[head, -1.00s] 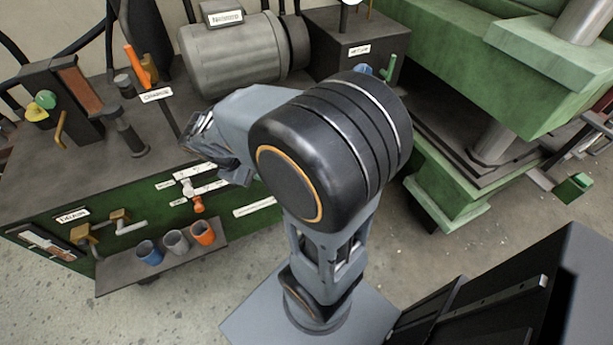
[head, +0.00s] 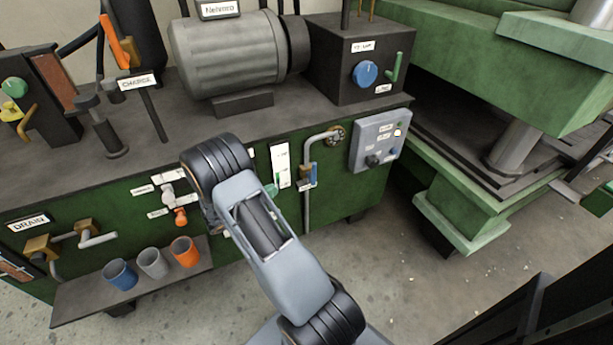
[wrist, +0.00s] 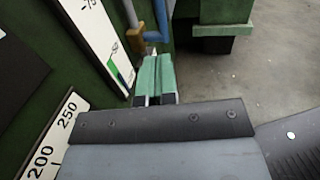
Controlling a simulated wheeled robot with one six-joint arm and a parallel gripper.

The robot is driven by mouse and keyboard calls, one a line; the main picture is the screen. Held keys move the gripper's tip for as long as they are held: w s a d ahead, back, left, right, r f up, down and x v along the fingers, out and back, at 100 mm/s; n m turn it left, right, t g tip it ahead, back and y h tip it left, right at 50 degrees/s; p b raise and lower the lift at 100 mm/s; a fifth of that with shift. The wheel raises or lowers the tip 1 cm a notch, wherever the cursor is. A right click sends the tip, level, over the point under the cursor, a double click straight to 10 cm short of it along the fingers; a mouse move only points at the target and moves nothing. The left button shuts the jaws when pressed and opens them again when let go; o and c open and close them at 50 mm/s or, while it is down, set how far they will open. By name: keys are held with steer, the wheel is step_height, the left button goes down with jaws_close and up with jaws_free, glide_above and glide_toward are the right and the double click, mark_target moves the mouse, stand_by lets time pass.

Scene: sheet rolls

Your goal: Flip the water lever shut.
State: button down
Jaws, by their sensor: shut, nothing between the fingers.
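A blue lever (head: 313,174) stands upright on a brass valve (head: 305,185) on the grey pipe at the green cabinet's front. No water label is readable on it. In the wrist view the blue lever (wrist: 161,18) runs upward beside the pipe, and the brass valve (wrist: 136,40) is just beyond my fingertips. My gripper (wrist: 154,72) is shut, its green fingers side by side and empty. In the head view my arm hides most of the gripper; a green tip shows left of the valve. Whether the fingers touch the valve is unclear.
A grey control box (head: 378,139) hangs right of the pipe. White scale plates (wrist: 92,35) lie close on the left in the wrist view. Blue, grey and orange cups (head: 152,262) stand on a low shelf. The green press (head: 455,205) is at right, with open floor before it.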

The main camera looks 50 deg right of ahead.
steer(key=b, duration=0.3)
glide_above(307, 173)
steer(key=s+a, duration=0.4)
steer(key=shift+w, duration=0.25)
steer(key=shift+r, duration=0.1)
